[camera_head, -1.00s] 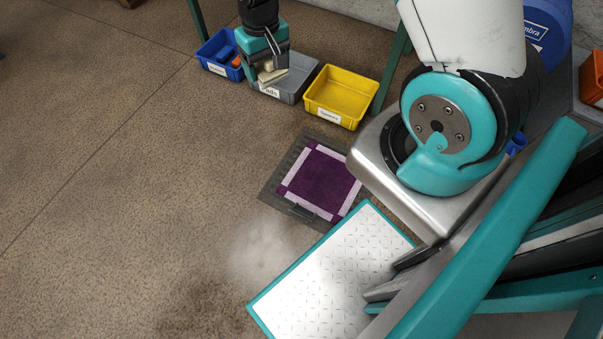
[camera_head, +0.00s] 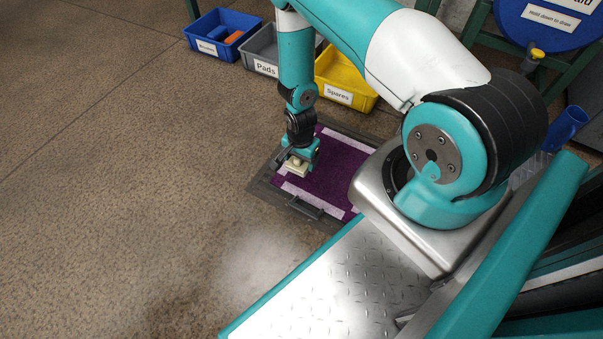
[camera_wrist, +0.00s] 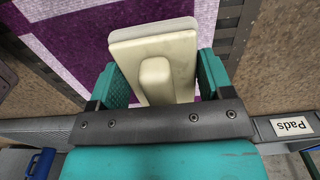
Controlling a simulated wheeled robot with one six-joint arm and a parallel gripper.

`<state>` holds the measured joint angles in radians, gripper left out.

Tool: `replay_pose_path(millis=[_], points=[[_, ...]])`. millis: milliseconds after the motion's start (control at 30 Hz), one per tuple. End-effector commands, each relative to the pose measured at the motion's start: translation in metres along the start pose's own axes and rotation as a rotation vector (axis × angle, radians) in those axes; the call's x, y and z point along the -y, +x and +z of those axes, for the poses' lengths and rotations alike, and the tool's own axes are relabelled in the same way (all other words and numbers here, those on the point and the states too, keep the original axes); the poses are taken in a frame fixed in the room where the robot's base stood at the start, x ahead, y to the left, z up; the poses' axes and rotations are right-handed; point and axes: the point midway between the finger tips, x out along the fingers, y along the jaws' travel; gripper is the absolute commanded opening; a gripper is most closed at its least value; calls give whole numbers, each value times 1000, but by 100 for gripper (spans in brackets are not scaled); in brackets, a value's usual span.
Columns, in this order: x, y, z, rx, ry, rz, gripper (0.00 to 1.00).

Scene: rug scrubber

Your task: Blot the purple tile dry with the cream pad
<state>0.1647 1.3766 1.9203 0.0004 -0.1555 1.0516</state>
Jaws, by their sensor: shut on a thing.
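The purple tile (camera_head: 338,165) lies in a dark frame on the floor, with pale strips along its edges. It also shows in the wrist view (camera_wrist: 92,45). My gripper (camera_head: 297,163) is over the tile's left part. It is shut on the handle of the cream pad (camera_head: 294,169), which has a flat base and shows large in the wrist view (camera_wrist: 155,50). The pad is over the tile near the pale border. I cannot tell whether its underside touches the tile. My arm hides part of the tile.
A blue bin (camera_head: 206,46) with blue and orange things in it, a grey bin (camera_head: 263,70) labelled Pads and a yellow bin (camera_head: 352,99) labelled Spares stand behind the tile. The floor at the left is clear. A blue drum (camera_head: 535,30) stands at the back right.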

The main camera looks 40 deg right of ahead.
Motion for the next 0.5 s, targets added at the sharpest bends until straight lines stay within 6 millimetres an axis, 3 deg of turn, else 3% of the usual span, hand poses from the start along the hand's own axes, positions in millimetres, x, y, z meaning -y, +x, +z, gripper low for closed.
replay_pose_path(millis=[33, 267, 500], points=[[-2, 12, 0, 0, 15, 0, 43], [-4, 27, 1, -1, 34, -1, 43], [-4, 55, 1, 0, 32, 0, 43]])
